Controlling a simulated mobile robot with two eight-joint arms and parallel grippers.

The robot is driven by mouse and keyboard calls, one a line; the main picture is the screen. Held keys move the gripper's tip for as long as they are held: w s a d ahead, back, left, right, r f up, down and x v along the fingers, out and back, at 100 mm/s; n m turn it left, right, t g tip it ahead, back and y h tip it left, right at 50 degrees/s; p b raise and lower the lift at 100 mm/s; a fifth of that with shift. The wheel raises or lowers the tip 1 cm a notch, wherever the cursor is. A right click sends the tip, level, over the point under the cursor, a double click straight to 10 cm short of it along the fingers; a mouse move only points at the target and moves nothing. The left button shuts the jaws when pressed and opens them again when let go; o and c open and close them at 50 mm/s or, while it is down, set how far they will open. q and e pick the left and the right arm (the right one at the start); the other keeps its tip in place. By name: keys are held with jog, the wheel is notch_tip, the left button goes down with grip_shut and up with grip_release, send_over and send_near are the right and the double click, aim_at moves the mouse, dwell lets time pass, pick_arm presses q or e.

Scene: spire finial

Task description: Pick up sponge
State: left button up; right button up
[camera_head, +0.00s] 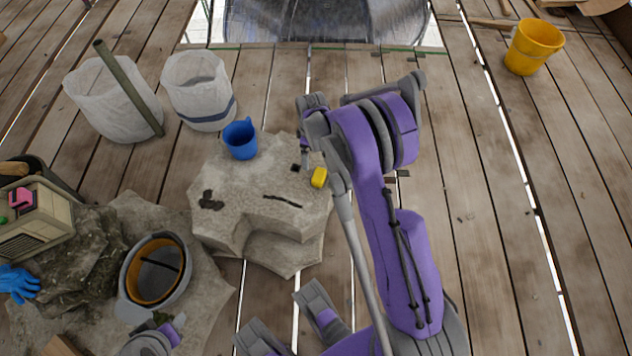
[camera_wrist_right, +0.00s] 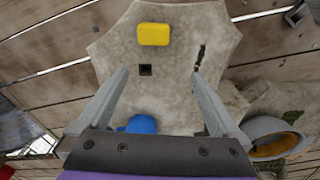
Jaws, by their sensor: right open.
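The yellow sponge (camera_head: 319,177) lies on top of a pale flat-topped rock (camera_head: 245,215), near its right edge. It also shows in the right wrist view (camera_wrist_right: 154,34), beyond the fingertips at the top middle. My right gripper (camera_wrist_right: 159,73) is open and empty, its two fingers spread apart above the rock. In the head view the right gripper (camera_head: 304,155) is partly hidden by its own wrist, just up and left of the sponge.
A blue cup (camera_head: 240,140) stands on the rock's far left edge. A small black square (camera_head: 295,168) and dark marks lie on the rock. White bins (camera_head: 200,90) stand behind. Planks at right are mostly clear; a yellow bucket (camera_head: 533,47) stands far right.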

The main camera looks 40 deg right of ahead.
jog(key=b, duration=0.2)
send_over(316, 173)
jog(key=shift+n, duration=0.3)
notch_tip(316, 173, down, 11)
jog(key=shift+s, duration=0.1)
notch_tip(316, 173, down, 6)
jog(key=shift+a+r+b, duration=0.1)
jog(key=shift+b, duration=0.95)
pick_arm(q)
jog(key=f, duration=0.5)
jog(key=shift+w+f, duration=0.1)
jog(key=shift+w, duration=0.15)
pick_arm(e)
jog(key=shift+c, duration=0.2)
jog(key=c, duration=1.2)
jog(key=shift+r, duration=0.15)
jog(key=shift+c, duration=0.2)
